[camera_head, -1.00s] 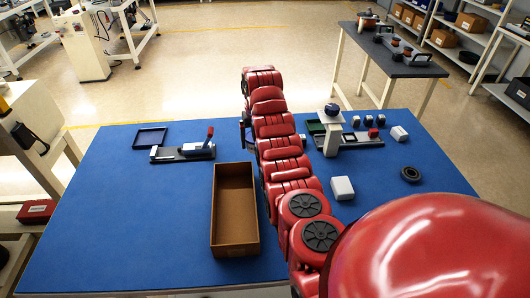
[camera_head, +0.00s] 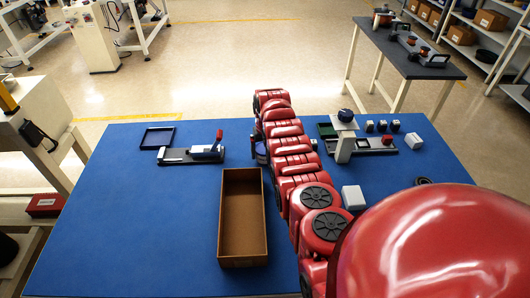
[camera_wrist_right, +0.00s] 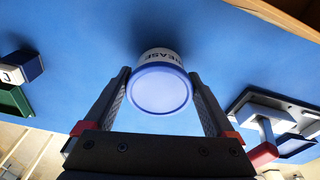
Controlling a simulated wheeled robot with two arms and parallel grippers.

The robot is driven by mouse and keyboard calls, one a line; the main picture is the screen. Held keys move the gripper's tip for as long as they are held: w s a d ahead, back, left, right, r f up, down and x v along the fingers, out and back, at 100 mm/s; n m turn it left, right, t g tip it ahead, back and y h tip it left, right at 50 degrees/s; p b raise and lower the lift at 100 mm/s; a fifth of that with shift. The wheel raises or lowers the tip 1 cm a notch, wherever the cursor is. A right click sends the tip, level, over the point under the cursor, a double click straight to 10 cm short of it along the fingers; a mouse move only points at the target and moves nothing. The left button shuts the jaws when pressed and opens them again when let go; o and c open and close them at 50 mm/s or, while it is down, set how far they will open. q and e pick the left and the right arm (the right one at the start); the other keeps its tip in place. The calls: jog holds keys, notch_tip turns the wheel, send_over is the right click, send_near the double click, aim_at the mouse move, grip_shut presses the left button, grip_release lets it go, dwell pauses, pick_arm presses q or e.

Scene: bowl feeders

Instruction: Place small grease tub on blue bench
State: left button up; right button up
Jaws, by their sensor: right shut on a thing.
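The grease tub (camera_wrist_right: 160,85) is white with a blue lid and partly readable lettering. In the right wrist view its lid faces the camera. My right gripper (camera_wrist_right: 160,92) is shut on it, with a finger on each side. Behind the tub is the blue bench (camera_head: 110,225); a dark shadow lies on it close to the tub. I cannot tell whether the tub touches the bench. In the head view my right gripper (camera_head: 261,150) is low over the bench behind the brown box, mostly hidden by my arm. My left gripper is not in view.
An open brown box (camera_head: 242,222) stands in front of the gripper. A fixture with a red handle (camera_head: 195,154) and a dark tray (camera_head: 158,138) lie left. A grey stand (camera_head: 344,140), small blocks and a white box (camera_head: 353,197) are right. The left front of the bench is clear.

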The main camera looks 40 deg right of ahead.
jog(key=shift+f, duration=0.45)
jog(key=shift+f, duration=0.15)
jog(key=o, duration=1.1)
jog(key=shift+o, duration=0.2)
jog(key=shift+r, duration=0.85)
jog(key=r, duration=0.3)
jog(key=s+r, duration=0.1)
jog(key=r, duration=0.3)
jog(key=r+b, duration=0.1)
jog(key=r, duration=0.2)
jog(key=shift+s+a+r, duration=0.2)
jog(key=shift+a+r, duration=0.05)
